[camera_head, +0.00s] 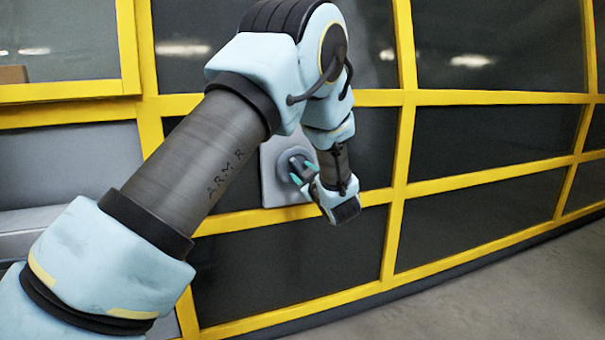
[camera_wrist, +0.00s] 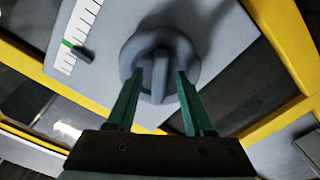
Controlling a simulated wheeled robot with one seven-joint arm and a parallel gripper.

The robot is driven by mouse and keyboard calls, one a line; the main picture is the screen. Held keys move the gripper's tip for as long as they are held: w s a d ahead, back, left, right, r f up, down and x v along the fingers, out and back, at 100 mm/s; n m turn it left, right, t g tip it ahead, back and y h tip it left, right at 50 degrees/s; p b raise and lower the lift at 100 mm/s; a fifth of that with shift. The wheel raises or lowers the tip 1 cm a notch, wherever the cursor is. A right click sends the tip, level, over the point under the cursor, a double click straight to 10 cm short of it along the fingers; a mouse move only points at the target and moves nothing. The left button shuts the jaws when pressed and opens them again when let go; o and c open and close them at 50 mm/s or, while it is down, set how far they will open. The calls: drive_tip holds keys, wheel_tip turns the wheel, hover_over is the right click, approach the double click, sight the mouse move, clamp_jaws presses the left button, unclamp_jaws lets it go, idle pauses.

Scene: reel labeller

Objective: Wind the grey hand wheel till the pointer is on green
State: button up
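The grey hand wheel (camera_wrist: 160,58) is a round knob with a raised grip bar across its middle, on a light grey panel (camera_wrist: 225,50). My gripper (camera_wrist: 160,74) has its two teal fingers apart, one on each side of the bar, with a visible gap on both sides. In the head view my gripper (camera_head: 297,170) is in front of the wheel and partly hides it. A white scale (camera_wrist: 88,22) with black ticks lies left of the wheel in the wrist view. Its green band (camera_wrist: 67,43) shows, and the dark pointer (camera_wrist: 84,53) appears in line with it.
Yellow frame bars (camera_head: 400,150) with dark panes surround the panel. A grey ledge (camera_head: 30,220) is at the left, partly behind my arm. Clear grey floor (camera_head: 530,290) lies at the lower right.

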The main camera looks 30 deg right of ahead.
drive_tip(key=s+a, duration=0.1)
drive_tip(key=s, duration=0.9)
drive_tip(key=shift+s+a, duration=0.2)
drive_tip(key=shift+s, duration=0.15)
